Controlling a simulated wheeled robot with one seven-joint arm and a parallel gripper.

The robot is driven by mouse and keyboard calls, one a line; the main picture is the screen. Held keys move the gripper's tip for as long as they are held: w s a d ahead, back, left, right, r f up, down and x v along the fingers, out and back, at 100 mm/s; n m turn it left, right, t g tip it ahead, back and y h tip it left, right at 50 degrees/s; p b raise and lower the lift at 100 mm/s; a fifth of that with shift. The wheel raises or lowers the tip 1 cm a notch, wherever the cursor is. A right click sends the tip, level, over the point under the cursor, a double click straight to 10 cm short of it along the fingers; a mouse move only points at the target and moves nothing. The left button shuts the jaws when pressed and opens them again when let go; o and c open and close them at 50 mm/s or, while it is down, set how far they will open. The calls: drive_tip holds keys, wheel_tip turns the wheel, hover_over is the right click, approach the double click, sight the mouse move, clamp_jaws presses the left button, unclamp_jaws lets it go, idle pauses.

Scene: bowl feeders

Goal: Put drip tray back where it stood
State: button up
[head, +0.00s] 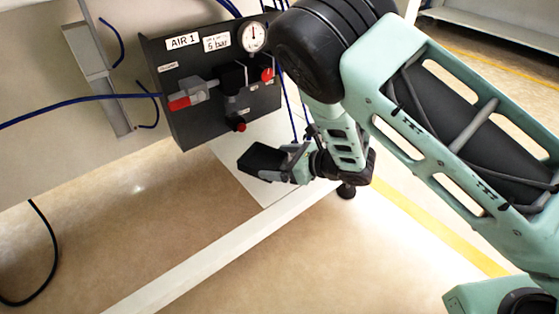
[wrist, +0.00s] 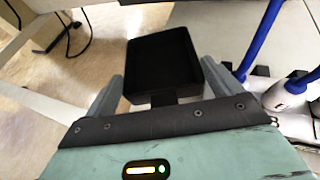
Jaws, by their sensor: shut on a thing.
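The drip tray (head: 262,160) is a shallow black rectangular tray. It is held out in front of my gripper (head: 288,163), below the air panel in the head view. In the wrist view, the tray (wrist: 160,62) lies between the two grey fingers of my gripper (wrist: 163,75), its open side facing the camera. A short tab at its near edge is between the fingers, and the exact contact is hidden by the gripper body. The tray looks empty and tilted in the head view. I cannot tell whether it touches anything below.
The dark panel (head: 210,92) marked AIR 1 carries a gauge (head: 254,37), valves and red knobs just above the tray. A white plate (head: 245,178) and a long white beam (head: 220,252) are below. Blue hoses (wrist: 266,45) run close to the gripper's right.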

drive_tip(key=shift+f, duration=0.4)
drive_tip(key=o, duration=0.7)
drive_tip(key=shift+o, duration=0.2)
drive_tip(key=shift+r, duration=0.1)
